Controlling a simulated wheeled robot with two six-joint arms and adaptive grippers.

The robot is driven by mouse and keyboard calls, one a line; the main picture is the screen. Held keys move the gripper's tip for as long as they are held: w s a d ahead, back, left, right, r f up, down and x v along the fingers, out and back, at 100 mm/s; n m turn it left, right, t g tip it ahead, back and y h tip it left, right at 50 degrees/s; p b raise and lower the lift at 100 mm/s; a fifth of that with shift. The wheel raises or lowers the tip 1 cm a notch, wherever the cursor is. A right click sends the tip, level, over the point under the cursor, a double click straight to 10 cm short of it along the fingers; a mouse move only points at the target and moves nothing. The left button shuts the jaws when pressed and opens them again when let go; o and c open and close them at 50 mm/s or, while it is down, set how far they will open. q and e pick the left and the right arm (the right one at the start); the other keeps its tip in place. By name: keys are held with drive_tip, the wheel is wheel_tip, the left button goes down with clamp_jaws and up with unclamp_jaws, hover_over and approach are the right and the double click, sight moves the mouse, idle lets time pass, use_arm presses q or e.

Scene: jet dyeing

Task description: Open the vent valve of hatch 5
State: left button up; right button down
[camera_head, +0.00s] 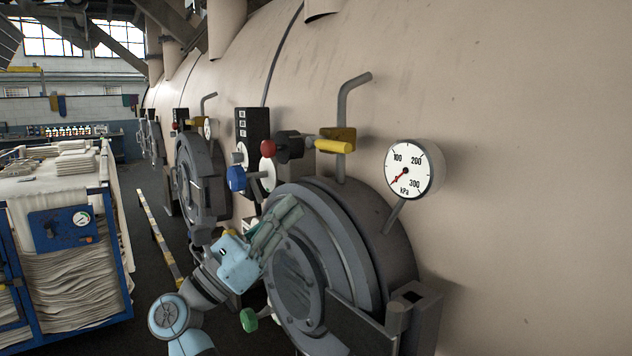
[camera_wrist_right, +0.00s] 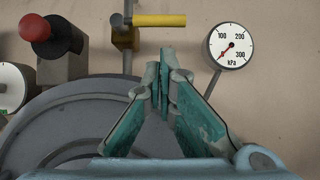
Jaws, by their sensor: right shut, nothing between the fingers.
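The near round hatch (camera_head: 300,285) is grey and set in the big beige vessel; I cannot read a hatch number. Above it a bent grey vent pipe (camera_head: 343,105) carries a valve with a yellow handle (camera_head: 334,146). The handle lies crosswise to the upright pipe; it also shows in the right wrist view (camera_wrist_right: 160,20). A round white kPa gauge (camera_head: 411,168) stands right of the pipe, its red needle at the low end. My right gripper (camera_head: 292,212) is shut and empty, in front of the hatch's upper part, below the handle and apart from it. My left gripper is not in view.
A red knob (camera_head: 268,149) on a dark block and a blue knob (camera_head: 237,179) sit left of the valve. A green knob (camera_head: 249,320) is low by the hatch. A second hatch (camera_head: 200,180) is farther back. A blue-framed cart (camera_head: 65,240) with white fabric stands at left.

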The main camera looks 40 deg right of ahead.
sight(333, 146)
drive_tip(key=p+x, duration=0.3)
drive_tip(key=x, duration=0.6)
drive_tip(key=shift+s+d+r, duration=0.1)
drive_tip(key=shift+d+r, duration=0.15)
drive_tip(key=shift+d, duration=0.05)
